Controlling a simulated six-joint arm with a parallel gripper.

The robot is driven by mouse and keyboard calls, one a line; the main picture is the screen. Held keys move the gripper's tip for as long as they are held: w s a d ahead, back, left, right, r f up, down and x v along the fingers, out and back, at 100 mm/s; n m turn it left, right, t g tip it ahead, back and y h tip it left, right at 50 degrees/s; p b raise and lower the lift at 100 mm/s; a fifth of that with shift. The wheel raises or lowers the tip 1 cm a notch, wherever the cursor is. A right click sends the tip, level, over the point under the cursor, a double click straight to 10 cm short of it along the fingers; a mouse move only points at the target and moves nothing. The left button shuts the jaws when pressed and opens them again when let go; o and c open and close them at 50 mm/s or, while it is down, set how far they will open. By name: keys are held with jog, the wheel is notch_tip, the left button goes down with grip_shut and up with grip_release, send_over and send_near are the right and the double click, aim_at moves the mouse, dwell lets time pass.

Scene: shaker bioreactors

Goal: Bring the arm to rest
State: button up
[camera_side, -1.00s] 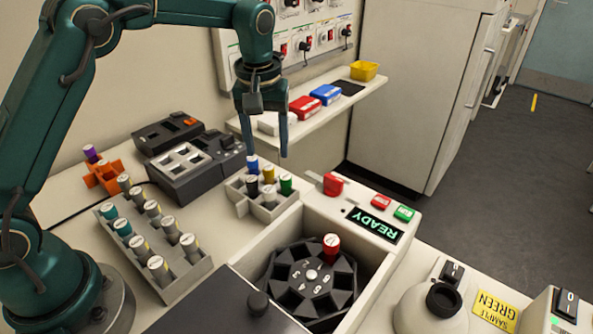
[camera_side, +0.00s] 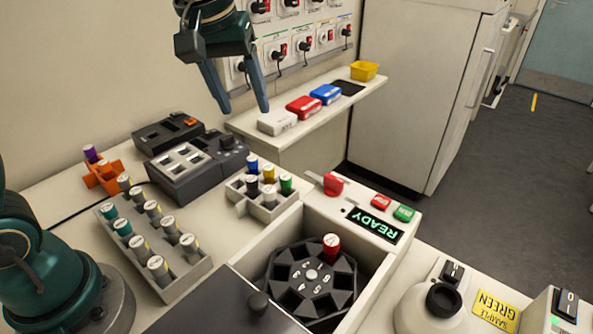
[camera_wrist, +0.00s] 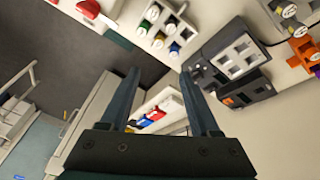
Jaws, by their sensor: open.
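My gripper (camera_side: 238,98) is high above the bench in the side view, near the wall behind the shelf. Its two fingers are spread apart with nothing between them. The open fingers also show in the wrist view (camera_wrist: 160,95), with the shelf seen beyond them. My gripper touches no tube or machine. Most of my upper arm is outside the side view.
A black rotor (camera_side: 309,282) with one red-capped tube (camera_side: 331,245) sits in an open machine whose display (camera_side: 374,225) reads READY. A grey rack (camera_side: 155,248) and a smaller rack (camera_side: 264,204) hold capped tubes. The shelf (camera_side: 303,122) carries small boxes.

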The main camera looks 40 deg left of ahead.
jog(key=s+r+m+t, duration=0.2)
jog(key=s, duration=0.7)
jog(key=s+d+f+m, duration=0.1)
jog(key=s+f+m, duration=0.2)
jog(key=s+f, duration=0.3)
jog(key=shift+s+f+h, duration=0.3)
jog(key=shift+s, duration=0.55)
jog(key=o, duration=0.4)
jog(key=shift+s+d+f+m, duration=0.1)
jog(key=shift+d+f+m, duration=0.05)
jog(key=shift+f+m, duration=0.3)
jog(key=shift+o, duration=1)
jog(key=shift+r+m, duration=0.2)
jog(key=shift+m, duration=0.15)
jog(key=w+d+r+m+g+h, duration=0.1)
jog(key=w+d+r+m, duration=0.2)
jog(key=d+r+m, duration=0.4)
jog(key=w+d+r+m+h, duration=0.1)
jog(key=w+d+r+m, duration=0.2)
jog(key=m, duration=0.7)
jog(key=w+d+f+m, duration=0.1)
jog(key=w+d+f, duration=0.1)
jog(key=d+f, duration=0.3)
notch_tip(320, 180, down, 4)
jog(key=shift+w+r+g, duration=0.2)
jog(key=shift+w+g, duration=0.1)
jog(key=shift+w, duration=0.05)
